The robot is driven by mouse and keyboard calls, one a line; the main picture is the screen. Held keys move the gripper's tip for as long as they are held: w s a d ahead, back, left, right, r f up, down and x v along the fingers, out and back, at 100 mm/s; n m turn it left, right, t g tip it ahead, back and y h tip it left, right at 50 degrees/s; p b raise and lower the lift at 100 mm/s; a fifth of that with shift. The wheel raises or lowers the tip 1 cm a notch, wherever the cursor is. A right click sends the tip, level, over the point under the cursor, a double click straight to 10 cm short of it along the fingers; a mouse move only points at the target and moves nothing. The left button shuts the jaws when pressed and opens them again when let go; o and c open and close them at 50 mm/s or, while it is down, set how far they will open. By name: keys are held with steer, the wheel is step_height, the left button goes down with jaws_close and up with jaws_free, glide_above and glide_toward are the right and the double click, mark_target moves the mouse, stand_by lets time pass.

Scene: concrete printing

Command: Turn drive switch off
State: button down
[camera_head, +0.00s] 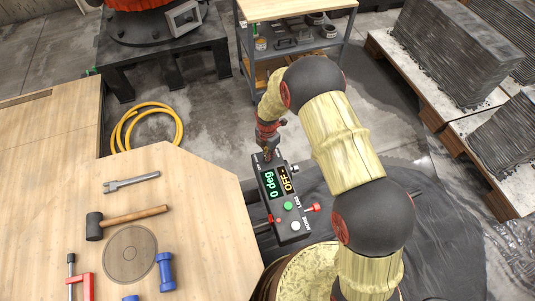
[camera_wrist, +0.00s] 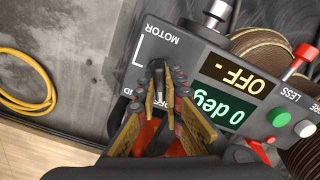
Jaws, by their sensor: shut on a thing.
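The drive control box (camera_head: 283,198) is a dark grey panel beside the wooden table. Its displays read "OFF -" and "0 deg", and it carries green, white and red controls. In the wrist view the box (camera_wrist: 215,50) shows a black rotary switch (camera_wrist: 157,66) below the "MOTOR" label, with "OFF" lettering nearby. My gripper (camera_wrist: 163,95) has its fingers closed around this switch. In the head view my gripper (camera_head: 268,150) is at the box's far end, and the switch is hidden behind it.
A wooden table (camera_head: 200,210) at left holds a hammer (camera_head: 125,222), a wrench (camera_head: 131,181), clamps and a round disc. A yellow hose (camera_head: 147,127) lies on the floor. A red-knobbed lever (camera_head: 312,207) sticks out from the box's right side. Pallets of grey slabs (camera_head: 450,50) stand at right.

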steer(key=shift+n, duration=0.8)
steer(key=c, duration=2)
jaws_free()
steer(key=shift+c, duration=0.2)
steer(key=shift+o, duration=0.6)
step_height(320, 180, up, 12)
